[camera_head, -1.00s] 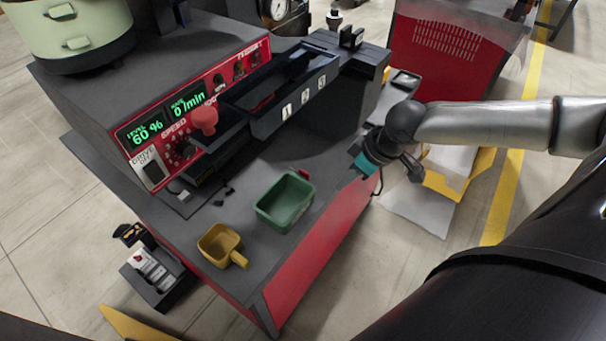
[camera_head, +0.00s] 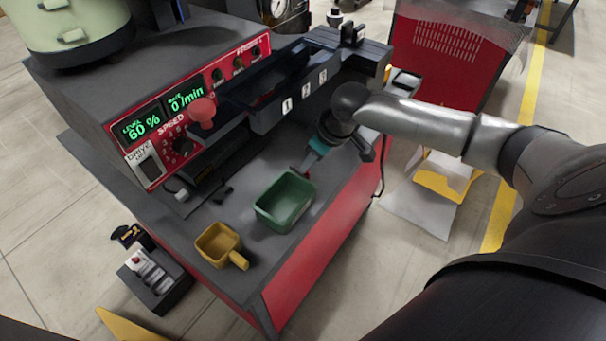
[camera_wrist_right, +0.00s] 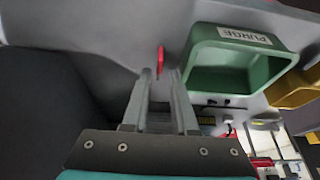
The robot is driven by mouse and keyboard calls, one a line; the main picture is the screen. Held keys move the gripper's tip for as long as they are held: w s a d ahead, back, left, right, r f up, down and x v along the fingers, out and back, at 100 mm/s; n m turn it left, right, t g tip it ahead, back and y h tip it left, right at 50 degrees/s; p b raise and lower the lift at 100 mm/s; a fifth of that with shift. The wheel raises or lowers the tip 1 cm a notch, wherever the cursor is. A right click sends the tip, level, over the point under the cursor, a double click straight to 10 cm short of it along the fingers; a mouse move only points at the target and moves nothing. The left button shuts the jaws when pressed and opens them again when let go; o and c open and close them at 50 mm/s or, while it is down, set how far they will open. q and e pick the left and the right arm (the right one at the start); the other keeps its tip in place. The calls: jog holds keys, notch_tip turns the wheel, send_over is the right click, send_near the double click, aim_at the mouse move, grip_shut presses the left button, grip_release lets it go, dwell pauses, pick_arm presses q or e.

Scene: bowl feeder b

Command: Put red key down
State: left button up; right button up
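The small red key (camera_wrist_right: 160,61) lies on the dark bench top beside the green bin. It shows just ahead of and between the fingertips of my right gripper (camera_wrist_right: 160,75), whose two fingers stand apart. In the head view my right gripper (camera_head: 309,160) reaches down to the bench just behind the green bin (camera_head: 286,202), and the key is mostly hidden there. I cannot tell whether the fingers touch the key. My left gripper is not in view.
The green bin, labelled PURGE in the wrist view, is very close to the fingers. A yellow scoop (camera_head: 219,246) stands left of it. The feeder's control panel (camera_head: 160,125) with a red knob (camera_head: 202,112) and a numbered dark tray (camera_head: 290,98) overhang the bench behind.

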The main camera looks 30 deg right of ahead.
jog(key=shift+b+x, duration=0.3)
jog(key=shift+x, duration=1.25)
jog(key=shift+c, duration=0.3)
grip_shut()
